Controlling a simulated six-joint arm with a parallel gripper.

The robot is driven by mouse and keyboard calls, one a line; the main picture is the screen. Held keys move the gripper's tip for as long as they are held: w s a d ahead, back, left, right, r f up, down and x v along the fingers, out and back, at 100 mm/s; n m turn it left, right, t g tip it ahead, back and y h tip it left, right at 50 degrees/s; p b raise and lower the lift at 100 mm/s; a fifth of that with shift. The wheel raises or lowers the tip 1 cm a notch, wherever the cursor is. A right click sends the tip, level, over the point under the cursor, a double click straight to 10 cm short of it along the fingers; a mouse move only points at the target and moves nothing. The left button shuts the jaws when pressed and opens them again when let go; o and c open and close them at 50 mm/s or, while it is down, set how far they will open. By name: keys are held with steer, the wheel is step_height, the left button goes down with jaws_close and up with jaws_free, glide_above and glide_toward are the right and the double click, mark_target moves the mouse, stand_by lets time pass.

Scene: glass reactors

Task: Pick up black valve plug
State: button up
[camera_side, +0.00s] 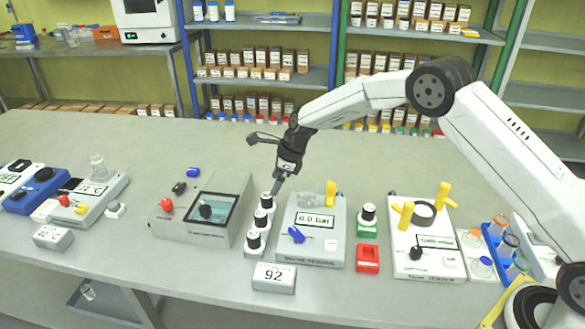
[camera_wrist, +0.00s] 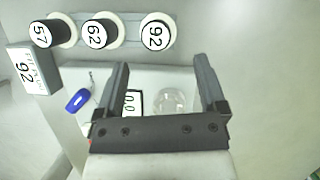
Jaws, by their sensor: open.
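Several small black parts show in the side view, and I cannot tell for sure which is the black valve plug. Another black knob (camera_side: 205,211) shows at that box's window. A third black piece (camera_side: 416,253) sits at the front of the white device on the right. My gripper (camera_side: 277,186) is by the row of black-capped bottles, pointing down. In the wrist view my gripper (camera_wrist: 160,68) is open with nothing between its fingers, and no black plug is seen there.
Numbered black-capped bottles (camera_wrist: 99,33) stand in a row beside my gripper. The 0.0 bar device (camera_side: 312,253) with a blue plug (camera_side: 296,235) and yellow plug (camera_side: 331,190) stands right of them. A red plug (camera_side: 166,204) is left. Bench space behind the devices is clear.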

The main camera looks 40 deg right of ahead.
mark_target(268, 196)
steer(key=shift+w+a+f, duration=0.15)
steer(key=shift+a+f, duration=0.05)
steer(key=shift+f, duration=0.4)
steer(key=shift+x, duration=2.6)
steer(key=shift+a, duration=0.15)
jaws_close()
steer(key=shift+r, duration=0.2)
